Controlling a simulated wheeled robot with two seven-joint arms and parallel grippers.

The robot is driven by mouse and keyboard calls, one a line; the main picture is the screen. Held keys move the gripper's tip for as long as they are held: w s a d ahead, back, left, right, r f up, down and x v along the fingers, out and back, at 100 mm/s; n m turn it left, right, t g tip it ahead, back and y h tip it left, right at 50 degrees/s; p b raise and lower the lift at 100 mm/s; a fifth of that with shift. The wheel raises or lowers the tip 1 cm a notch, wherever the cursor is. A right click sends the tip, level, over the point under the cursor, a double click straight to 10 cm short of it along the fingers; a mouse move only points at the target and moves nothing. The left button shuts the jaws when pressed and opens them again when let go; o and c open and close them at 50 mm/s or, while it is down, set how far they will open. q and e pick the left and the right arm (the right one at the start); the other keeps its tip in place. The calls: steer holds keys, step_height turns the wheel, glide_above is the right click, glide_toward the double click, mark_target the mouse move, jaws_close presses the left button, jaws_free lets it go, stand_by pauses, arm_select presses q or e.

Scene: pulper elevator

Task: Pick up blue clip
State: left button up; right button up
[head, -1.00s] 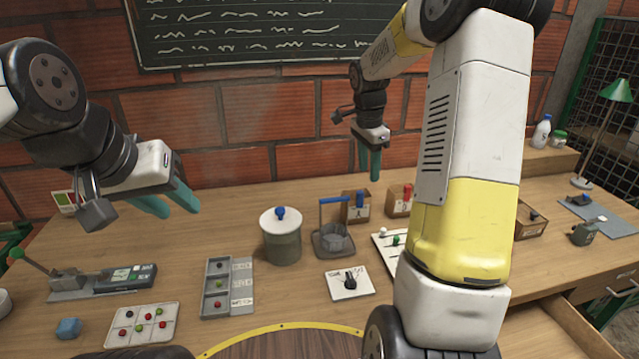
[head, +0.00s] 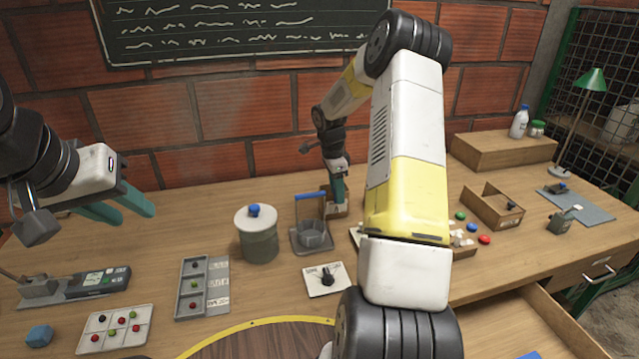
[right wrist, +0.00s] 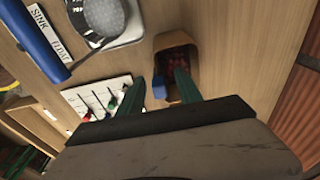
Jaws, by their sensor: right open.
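The blue clip (right wrist: 158,89) shows in the right wrist view at the near edge of a small brown box (right wrist: 172,39) with dark reddish contents. My right gripper (right wrist: 172,85) is open there, its two green fingers reaching to the box. The clip is by the left fingertip; I cannot tell whether they touch. In the head view my right gripper (head: 338,190) points down at the box and hides the clip. My left gripper (head: 129,211) is open and empty above the left of the table.
A blue-handled strainer stand (head: 312,233) and a lidded pot (head: 257,238) stand left of the box. A white card with a dial (head: 326,279) lies in front. My right arm covers the table to the right. A wooden tray (head: 492,205) stands further right.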

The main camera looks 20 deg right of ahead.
jaws_close()
stand_by(0.3)
